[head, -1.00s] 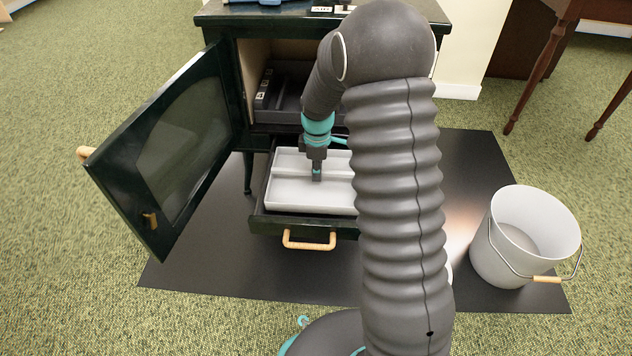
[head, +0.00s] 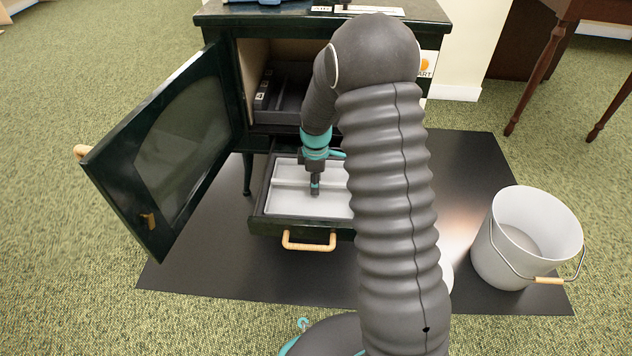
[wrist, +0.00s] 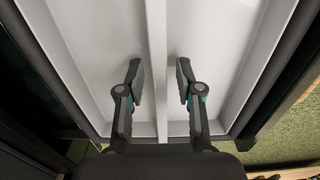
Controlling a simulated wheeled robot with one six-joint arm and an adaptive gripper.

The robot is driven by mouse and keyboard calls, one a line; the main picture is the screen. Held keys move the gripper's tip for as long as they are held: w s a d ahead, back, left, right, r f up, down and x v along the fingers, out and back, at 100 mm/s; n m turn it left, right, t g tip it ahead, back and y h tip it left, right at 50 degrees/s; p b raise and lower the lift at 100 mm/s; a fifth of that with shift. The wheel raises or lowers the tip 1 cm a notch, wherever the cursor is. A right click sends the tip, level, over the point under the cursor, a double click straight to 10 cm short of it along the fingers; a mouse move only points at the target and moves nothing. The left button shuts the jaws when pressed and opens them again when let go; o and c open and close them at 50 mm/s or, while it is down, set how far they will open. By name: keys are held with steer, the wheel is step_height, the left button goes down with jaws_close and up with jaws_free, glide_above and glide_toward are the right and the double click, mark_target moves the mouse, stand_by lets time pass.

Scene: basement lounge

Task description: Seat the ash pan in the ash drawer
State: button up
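The ash pan (head: 290,202) is a light grey shallow tray with a raised bar across its middle. It lies down inside the dark ash drawer (head: 272,226), which is pulled out under the stove, its wooden handle in front. My gripper (head: 315,190) points down over the pan. In the wrist view the fingers (wrist: 159,78) are open, one on each side of the pan's middle bar (wrist: 157,40), with a gap on both sides. The pan (wrist: 215,50) lies between dark drawer walls there. My arm hides the pan's right part in the head view.
The stove's glass door (head: 165,150) stands open on the left. A dark mat (head: 220,270) lies under the stove. A white bucket (head: 510,250) with a wooden-grip handle stands at the right. Table legs (head: 535,75) are at the back right.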

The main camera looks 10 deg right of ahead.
steer(key=s+r+m+t+p, duration=0.1)
steer(key=s+r+m, duration=0.15)
steer(key=r, duration=0.75)
steer(key=s+r+m+p, duration=0.1)
steer(key=s+r, duration=0.2)
steer(key=r, duration=0.8)
steer(key=s+r+m+t, duration=0.1)
steer(key=s+r+m, duration=0.2)
steer(key=s, duration=0.5)
steer(key=s+r+m+t, duration=0.2)
steer(key=s+r+m, duration=0.1)
steer(key=s, duration=0.5)
steer(key=s+r+m+t, duration=0.1)
steer(key=s+r+m, duration=0.2)
steer(key=s, duration=0.6)
steer(key=shift+m+t, duration=0.3)
steer(key=shift+m, duration=0.65)
steer(key=shift+a, duration=0.1)
step_height(320, 180, up, 7)
steer(key=p, duration=0.7)
steer(key=shift+r+p, duration=0.2)
steer(key=shift+p, duration=0.1)
